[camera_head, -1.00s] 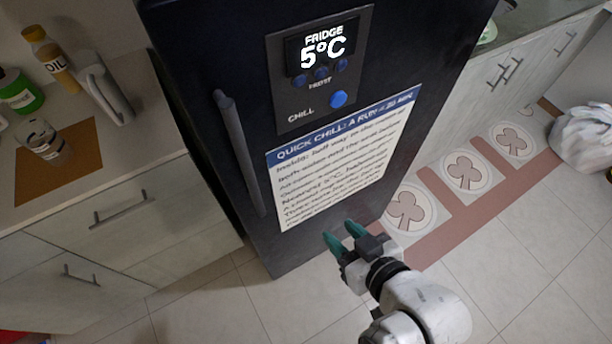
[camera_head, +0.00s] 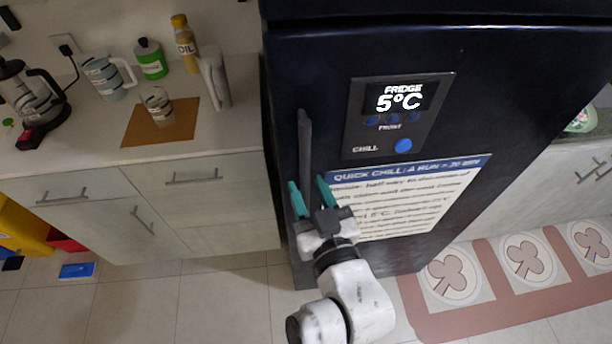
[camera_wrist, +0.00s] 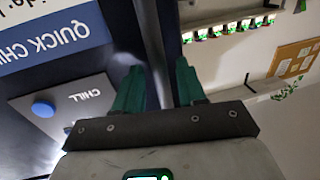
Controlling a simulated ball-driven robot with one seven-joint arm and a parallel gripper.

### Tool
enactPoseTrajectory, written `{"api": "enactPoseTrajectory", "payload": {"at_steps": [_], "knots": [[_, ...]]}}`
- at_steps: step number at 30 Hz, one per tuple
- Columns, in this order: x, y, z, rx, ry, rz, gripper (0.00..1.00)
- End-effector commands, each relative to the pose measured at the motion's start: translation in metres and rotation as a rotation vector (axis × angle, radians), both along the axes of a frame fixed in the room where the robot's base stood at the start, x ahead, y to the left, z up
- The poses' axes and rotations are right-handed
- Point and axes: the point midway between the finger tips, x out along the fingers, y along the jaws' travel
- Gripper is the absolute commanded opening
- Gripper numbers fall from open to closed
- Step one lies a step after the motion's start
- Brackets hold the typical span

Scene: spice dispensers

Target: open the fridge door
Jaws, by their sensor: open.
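The dark blue fridge door (camera_head: 330,75) is shut in the head view. Its long vertical handle (camera_head: 304,150) is near the door's left edge. My gripper (camera_head: 311,197) is open with its two teal fingers pointing up at the handle's lower part. In the wrist view the handle (camera_wrist: 150,45) runs between the spread fingers of my gripper (camera_wrist: 158,85). The fingers appear apart from the handle, and I cannot tell how deep it lies between them.
A control panel (camera_head: 398,117) and a paper notice (camera_head: 410,195) are on the door. A counter (camera_head: 90,150) with a kettle (camera_head: 30,100), jug and bottles is at left. A patterned mat (camera_head: 450,310) lies at right.

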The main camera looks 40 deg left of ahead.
Motion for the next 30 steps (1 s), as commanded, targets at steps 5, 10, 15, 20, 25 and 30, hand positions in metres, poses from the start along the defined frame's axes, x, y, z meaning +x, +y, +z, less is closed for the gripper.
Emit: {"api": "enactPoseTrajectory", "payload": {"at_steps": [5, 10, 15, 20, 25, 30], "knots": [[0.009, 0.015, 0.001, 0.000, 0.000, -0.001, 0.40], [0.011, 0.019, 0.000, -0.001, 0.000, -0.001, 0.40], [0.011, 0.019, -0.001, -0.001, 0.000, -0.001, 0.40], [0.011, 0.019, -0.001, -0.001, 0.000, -0.001, 0.28], [0.011, 0.018, 0.000, -0.001, 0.000, -0.001, 0.11], [0.011, 0.018, 0.000, -0.001, 0.000, -0.002, 0.00]]}}
